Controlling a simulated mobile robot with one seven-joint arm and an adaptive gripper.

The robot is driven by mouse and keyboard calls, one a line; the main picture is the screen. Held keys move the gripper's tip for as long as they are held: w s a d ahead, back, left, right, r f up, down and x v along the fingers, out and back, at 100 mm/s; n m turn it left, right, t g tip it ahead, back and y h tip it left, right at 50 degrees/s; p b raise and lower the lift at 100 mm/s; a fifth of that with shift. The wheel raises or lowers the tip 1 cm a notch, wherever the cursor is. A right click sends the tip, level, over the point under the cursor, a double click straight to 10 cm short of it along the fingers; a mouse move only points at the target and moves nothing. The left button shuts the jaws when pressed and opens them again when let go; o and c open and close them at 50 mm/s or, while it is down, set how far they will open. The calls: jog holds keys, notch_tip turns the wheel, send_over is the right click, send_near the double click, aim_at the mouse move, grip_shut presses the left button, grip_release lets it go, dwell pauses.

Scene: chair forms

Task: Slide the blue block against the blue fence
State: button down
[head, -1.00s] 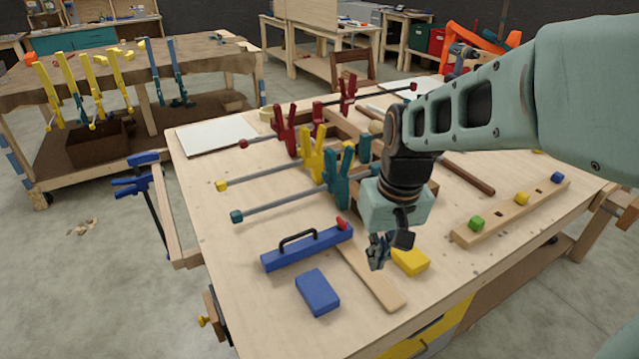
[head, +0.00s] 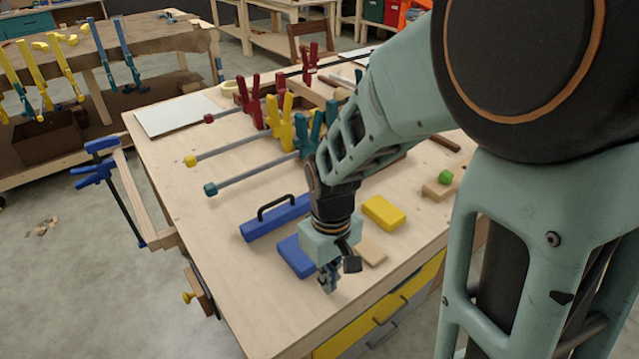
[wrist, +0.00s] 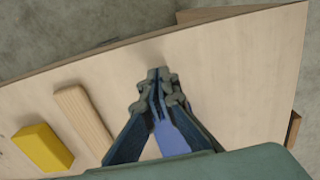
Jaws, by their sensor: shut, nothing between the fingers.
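The blue block (head: 293,256) lies flat on the workbench, partly hidden behind my gripper in the head view. The blue fence (head: 262,228) with a black handle lies just behind the block; its right end is hidden by my arm. My gripper (head: 328,288) is shut and empty, pointing down at the near right side of the block. In the wrist view my gripper (wrist: 160,85) is shut over the bench, and part of the blue block (wrist: 172,140) shows between and behind its fingers. I cannot tell whether the fingers touch the block.
A yellow block (head: 384,212) lies right of the fence on the bench (head: 180,150). A wooden strip (head: 371,251) lies right of my gripper. Bar clamps (head: 250,146) lie behind the fence. The bench's near left area is clear.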

aim_at(301, 254)
jog(key=shift+w+a+f+p, duration=0.2)
jog(key=shift+w+a, duration=0.4)
jog(key=shift+w, duration=0.25)
jog(key=shift+w+a+f+p, duration=0.15)
jog(key=shift+w+a, duration=0.4)
jog(key=shift+w, duration=0.25)
jog(key=w+a, duration=0.1)
jog(key=w, duration=0.1)
jog(key=w+a, duration=0.1)
jog(key=w, duration=0.1)
jog(key=shift+a, duration=0.4)
jog(key=shift+w+a+r, duration=0.1)
jog(key=shift+w+a, duration=0.05)
jog(key=shift+w, duration=0.2)
